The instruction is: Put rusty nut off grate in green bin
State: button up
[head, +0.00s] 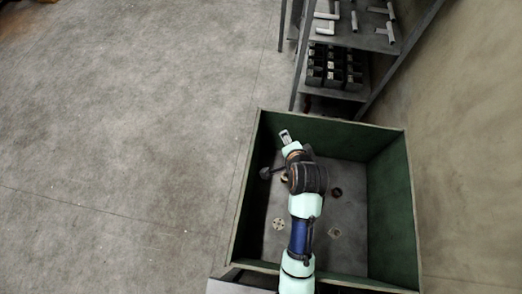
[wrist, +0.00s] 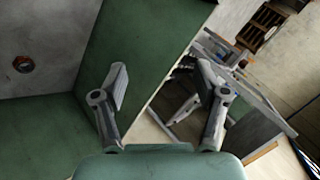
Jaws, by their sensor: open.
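The green bin (head: 385,185) stands at the lower middle of the head view, with my arm reaching over it. Its green wall (wrist: 135,45) also fills the middle of the wrist view. A rusty, nut-like ring (wrist: 23,64) lies on the bin's grey floor at the left of the wrist view, apart from my fingers. A dark ring (head: 336,191) lies on the bin floor in the head view; I cannot tell if it is the same piece. My gripper (wrist: 163,72) is open and empty, above the bin's far left part in the head view (head: 285,137). I cannot identify the grate with certainty.
A round flange (head: 278,224) and a pale flat piece (head: 334,232) also lie in the bin. A shelf (head: 352,38) with pipe parts and dark blocks stands behind it. A metal frame (wrist: 245,95) shows at the wrist view's right.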

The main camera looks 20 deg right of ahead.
jog(key=s+a+r+n+t+y, duration=0.1)
jog(key=s+a+r+n+t, duration=0.1)
jog(key=a+r+n, duration=0.6)
jog(key=s+a+r+n+t+y, duration=0.1)
jog(key=s+a+r+n, duration=0.3)
jog(key=a+r+n, duration=0.4)
jog(key=a+r+t, duration=0.1)
jog(key=a, duration=0.2)
jog(key=shift+s+a+r, duration=0.15)
jog(key=shift+a+r, duration=0.1)
jog(key=shift+r, duration=0.1)
jog(key=shift+c, duration=0.3)
